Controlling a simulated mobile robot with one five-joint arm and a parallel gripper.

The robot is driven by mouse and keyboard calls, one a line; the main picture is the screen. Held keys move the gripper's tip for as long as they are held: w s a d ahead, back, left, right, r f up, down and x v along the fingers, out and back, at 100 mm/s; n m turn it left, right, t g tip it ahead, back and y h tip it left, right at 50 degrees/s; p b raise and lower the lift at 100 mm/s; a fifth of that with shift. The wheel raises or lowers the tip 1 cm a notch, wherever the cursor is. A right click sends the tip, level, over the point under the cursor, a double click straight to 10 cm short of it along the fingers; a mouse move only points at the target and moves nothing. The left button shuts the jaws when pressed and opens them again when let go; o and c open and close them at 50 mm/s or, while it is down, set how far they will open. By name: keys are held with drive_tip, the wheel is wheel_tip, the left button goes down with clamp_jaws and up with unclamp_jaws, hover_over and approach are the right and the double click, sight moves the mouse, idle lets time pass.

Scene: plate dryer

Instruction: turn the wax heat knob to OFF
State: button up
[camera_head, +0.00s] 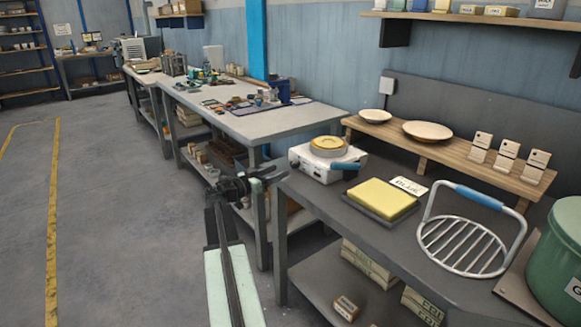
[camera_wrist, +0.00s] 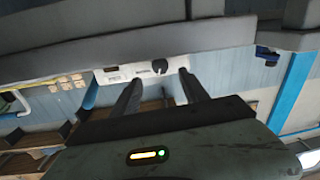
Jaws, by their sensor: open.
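The white wax heater (camera_head: 312,167) stands on the near corner of the grey bench, with a round tan-topped pan (camera_head: 328,143) on it. In the wrist view its white front panel (camera_wrist: 125,75) shows upside down, with a dark round knob (camera_wrist: 160,66) and small markings too small to read. My gripper (camera_head: 272,173) is at the bench edge, just left of the heater. In the wrist view my gripper (camera_wrist: 161,78) is open, its two dark fingers either side of the knob's line, apparently short of it. The knob's setting cannot be read.
A yellow block (camera_head: 382,197) on a dark tray and a wire carrier (camera_head: 462,247) stand further right. A wooden shelf (camera_head: 450,155) holds dishes and cards behind. The floor (camera_head: 110,220) at left is clear.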

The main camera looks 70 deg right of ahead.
sight(292, 165)
drive_tip(key=x, duration=0.7)
drive_tip(key=shift+s+d, duration=0.1)
drive_tip(key=shift+d, duration=0.1)
